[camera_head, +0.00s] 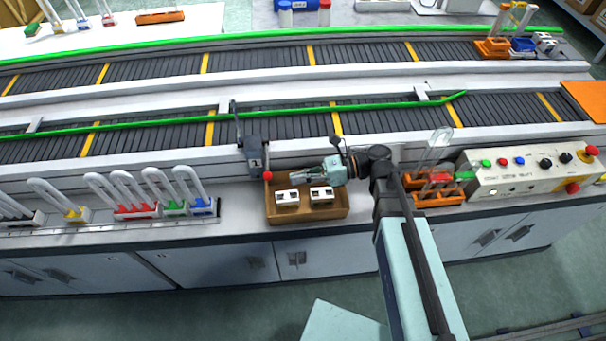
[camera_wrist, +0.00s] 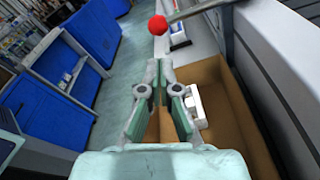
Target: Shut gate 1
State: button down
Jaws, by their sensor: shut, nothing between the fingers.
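Gate 1 (camera_head: 254,158) is a dark grey housing with a "1" on it at the front edge of the near conveyor. A dark thin bar (camera_head: 236,112) stands up from it over the belt. A lever with a red ball knob (camera_head: 267,175) sits at its lower right; the knob also shows in the wrist view (camera_wrist: 157,25) at the end of a grey rod. My gripper (camera_head: 293,178) is shut and empty, held over the wooden tray. Its tips (camera_wrist: 160,70) point toward the knob, apart from it.
The wooden tray (camera_head: 306,214) below my gripper holds white blocks. Racks of looped pieces (camera_head: 137,210) stand to the left. An orange holder (camera_head: 438,199) and a control panel (camera_head: 525,172) stand to the right. A green rail (camera_head: 300,110) runs along the near conveyor.

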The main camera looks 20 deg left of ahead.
jog(key=r+p+x, duration=0.1)
jog(key=x, duration=0.5)
jog(key=shift+s+a+f, duration=0.15)
jog(key=shift+a+f, duration=0.2)
jog(key=shift+f, duration=0.15)
jog(key=shift+r+p, duration=0.15)
jog(key=shift+p, duration=0.25)
